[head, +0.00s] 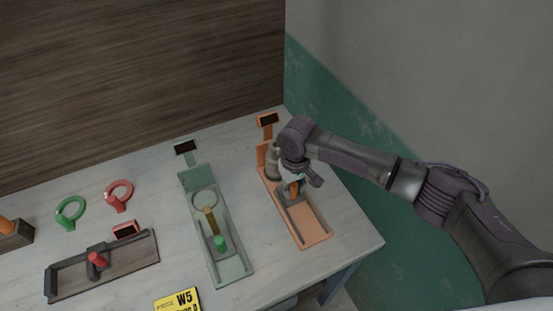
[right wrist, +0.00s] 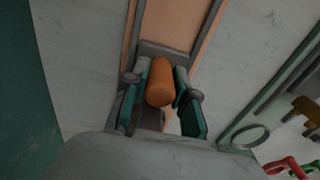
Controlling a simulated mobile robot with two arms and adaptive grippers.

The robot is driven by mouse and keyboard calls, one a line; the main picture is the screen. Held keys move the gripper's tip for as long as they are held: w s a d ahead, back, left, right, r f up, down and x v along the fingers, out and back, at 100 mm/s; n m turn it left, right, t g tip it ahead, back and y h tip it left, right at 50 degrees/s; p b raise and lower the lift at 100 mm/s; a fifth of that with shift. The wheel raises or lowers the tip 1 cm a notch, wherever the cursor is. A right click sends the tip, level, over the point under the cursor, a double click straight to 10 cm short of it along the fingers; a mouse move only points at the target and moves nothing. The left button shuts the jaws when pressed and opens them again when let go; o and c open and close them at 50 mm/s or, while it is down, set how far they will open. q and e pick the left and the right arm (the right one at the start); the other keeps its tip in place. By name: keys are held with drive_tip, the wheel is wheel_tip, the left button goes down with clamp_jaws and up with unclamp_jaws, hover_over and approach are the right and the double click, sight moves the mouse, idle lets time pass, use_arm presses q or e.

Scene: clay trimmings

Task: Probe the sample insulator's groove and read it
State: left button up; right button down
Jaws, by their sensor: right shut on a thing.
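My right gripper (head: 297,187) is low over the orange gauge (head: 314,229) at the right of the table. In the right wrist view its two teal fingers (right wrist: 162,92) are shut on an orange knob (right wrist: 160,80), one on each side. The knob stands on a grey slider on the gauge's track. A beige, ridged piece (head: 273,158), which looks like the insulator, stands at the gauge's far end, partly hidden by my wrist. Its groove cannot be made out. The gauge's dark display (head: 267,121) is behind it; no reading is legible. My left gripper is not in view.
A green gauge (head: 233,268) with a green knob (head: 219,243) stands to the left. A dark gauge (head: 140,254) with a red knob (head: 97,260) is farther left. Green (head: 70,213) and red (head: 118,196) ring tools lie behind it. A yellow W5 card (head: 178,300) is in front.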

sight(303, 217)
drive_tip(key=shift+w+a, duration=0.1)
drive_tip(key=shift+w, duration=0.2)
idle(1.9)
drive_tip(key=shift+s+r+p, duration=0.1)
drive_tip(key=shift+s+p, duration=0.15)
drive_tip(key=shift+p, duration=0.15)
drive_tip(key=s+p, duration=0.1)
drive_tip(key=s+d+p, duration=0.1)
drive_tip(key=p, duration=0.1)
drive_tip(key=s+d+p, duration=0.1)
drive_tip(key=s+p, duration=0.1)
drive_tip(key=shift+s+d+p, duration=0.1)
drive_tip(key=shift+s+p, duration=0.3)
drive_tip(key=shift+p, duration=0.1)
drive_tip(key=shift+s, duration=0.2)
drive_tip(key=shift+s+d+p, duration=0.25)
drive_tip(key=shift+s+p, duration=0.25)
drive_tip(key=shift+p, duration=0.4)
idle(1.0)
